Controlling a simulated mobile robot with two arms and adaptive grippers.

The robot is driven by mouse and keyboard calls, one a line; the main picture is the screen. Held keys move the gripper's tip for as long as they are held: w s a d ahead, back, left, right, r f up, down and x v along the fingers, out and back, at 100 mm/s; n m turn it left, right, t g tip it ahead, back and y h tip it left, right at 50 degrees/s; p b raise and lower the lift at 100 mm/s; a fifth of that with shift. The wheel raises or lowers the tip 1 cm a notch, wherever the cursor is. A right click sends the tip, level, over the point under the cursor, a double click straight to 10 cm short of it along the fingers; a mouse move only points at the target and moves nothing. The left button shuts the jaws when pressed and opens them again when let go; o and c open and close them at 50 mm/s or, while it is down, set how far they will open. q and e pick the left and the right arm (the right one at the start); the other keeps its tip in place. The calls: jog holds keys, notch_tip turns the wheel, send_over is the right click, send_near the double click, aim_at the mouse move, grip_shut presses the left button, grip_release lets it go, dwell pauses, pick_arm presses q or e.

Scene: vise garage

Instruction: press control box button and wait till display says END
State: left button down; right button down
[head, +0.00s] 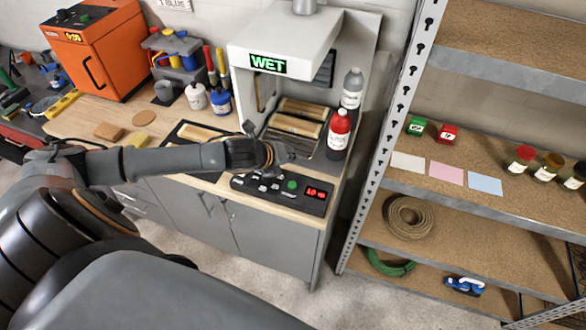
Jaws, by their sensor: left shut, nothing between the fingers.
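The black control box (315,206) lies on the front edge of the wooden workbench. Wooden pieces (296,126) lie inside the booth. My right gripper is not in view.
A red bottle (339,130) and a grey bottle (352,88) stand right of the booth. A metal shelf (480,209) with cards, jars and rope is at right. An orange machine (100,55) and paint pots (196,97) stand at left. Floor is clear in front.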

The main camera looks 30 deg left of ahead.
pick_arm(q)
jog(key=b, duration=0.8)
send_over(290, 186)
notch_tip(290, 186, down, 7)
jog(key=shift+f, duration=0.85)
jog(key=shift+f, duration=0.2)
jog(key=shift+f, duration=0.2)
dwell(0.3)
